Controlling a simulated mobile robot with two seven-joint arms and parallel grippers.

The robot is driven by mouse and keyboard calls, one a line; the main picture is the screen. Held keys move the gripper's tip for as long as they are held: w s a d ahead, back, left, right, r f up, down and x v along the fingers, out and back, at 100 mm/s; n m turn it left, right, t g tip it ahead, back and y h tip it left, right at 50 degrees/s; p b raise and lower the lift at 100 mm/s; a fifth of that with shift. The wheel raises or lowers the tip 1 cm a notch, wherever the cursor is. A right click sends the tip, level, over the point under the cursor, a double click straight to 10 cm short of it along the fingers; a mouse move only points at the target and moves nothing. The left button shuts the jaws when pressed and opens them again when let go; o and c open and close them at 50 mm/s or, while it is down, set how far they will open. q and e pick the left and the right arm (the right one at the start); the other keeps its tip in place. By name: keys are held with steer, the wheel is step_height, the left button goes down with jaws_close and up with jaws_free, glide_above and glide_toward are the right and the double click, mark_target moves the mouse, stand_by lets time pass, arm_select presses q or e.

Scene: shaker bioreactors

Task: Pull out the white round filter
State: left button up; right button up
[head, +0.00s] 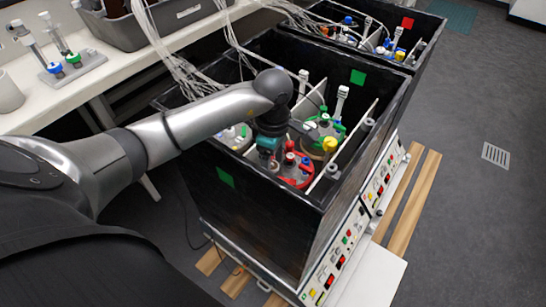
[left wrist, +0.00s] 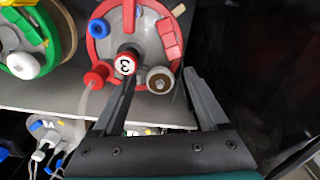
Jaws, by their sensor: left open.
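A vessel with a red-rimmed lid (left wrist: 98,45) is near the top of the left wrist view; in the head view its red parts (head: 297,180) show inside the front black box. Whether either finger touches is unclear. My right gripper is out of view.
The black box (head: 270,222) has high walls around several vessels. A green-rimmed vessel with a white round part (left wrist: 22,66) stands left of the red one. A second black box (head: 428,40) stands behind.

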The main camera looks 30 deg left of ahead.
mark_target(273, 166)
arm_select(q)
steer(key=shift+f, duration=0.1)
jaws_close()
steer(key=shift+r+p, duration=0.5)
steer(key=shift+r, duration=0.1)
stand_by(0.6)
steer(key=shift+r, duration=0.15)
steer(key=shift+r+p, duration=0.45)
steer(key=shift+r, duration=0.05)
stand_by(0.3)
steer(key=shift+r+p, duration=1.1)
steer(key=shift+r, duration=0.35)
